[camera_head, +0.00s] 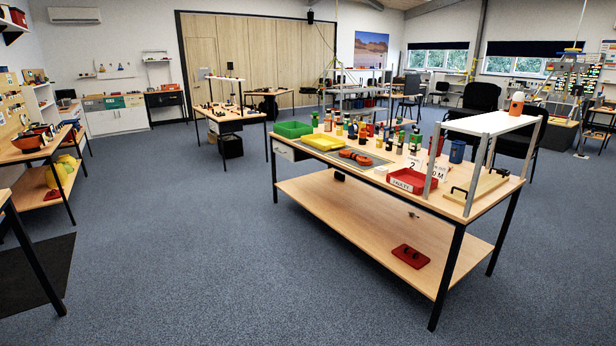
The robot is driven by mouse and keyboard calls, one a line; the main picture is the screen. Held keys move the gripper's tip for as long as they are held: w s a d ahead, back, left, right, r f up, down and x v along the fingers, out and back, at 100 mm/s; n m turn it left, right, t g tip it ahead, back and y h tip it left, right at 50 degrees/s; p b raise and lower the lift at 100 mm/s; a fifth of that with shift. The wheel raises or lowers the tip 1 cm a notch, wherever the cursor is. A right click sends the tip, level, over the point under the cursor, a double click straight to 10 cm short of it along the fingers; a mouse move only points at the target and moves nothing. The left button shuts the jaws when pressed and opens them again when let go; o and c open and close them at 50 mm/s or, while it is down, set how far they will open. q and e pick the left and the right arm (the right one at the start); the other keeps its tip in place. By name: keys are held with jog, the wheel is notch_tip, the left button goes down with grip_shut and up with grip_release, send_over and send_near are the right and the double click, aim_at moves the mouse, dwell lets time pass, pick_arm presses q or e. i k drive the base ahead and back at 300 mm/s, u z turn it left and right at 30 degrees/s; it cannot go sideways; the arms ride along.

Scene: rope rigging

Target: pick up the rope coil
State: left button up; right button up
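No rope coil can be made out for certain. An orange-red looped object (355,157) lies on a grey mat on the central workbench (345,205); it is too small to tell whether it is coiled rope. A yellow rounded item (60,174) sits on the lower shelf of the bench at the left; its nature is also unclear. Neither of my grippers is in view.
The bench top also holds a green tray (292,129), a yellow tray (323,142), a red bin (411,180) and several small bottles. A white raised shelf (492,123) stands at its right end. Open blue-grey carpet (190,230) lies left of the bench.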

aim_at(364, 160)
jog(key=u, duration=0.35)
jog(key=i, duration=2.45)
jog(key=z, duration=0.5)
jog(key=i, duration=1.65)
jog(key=z, duration=1.15)
jog(key=i, duration=0.65)
jog(key=z, duration=0.3)
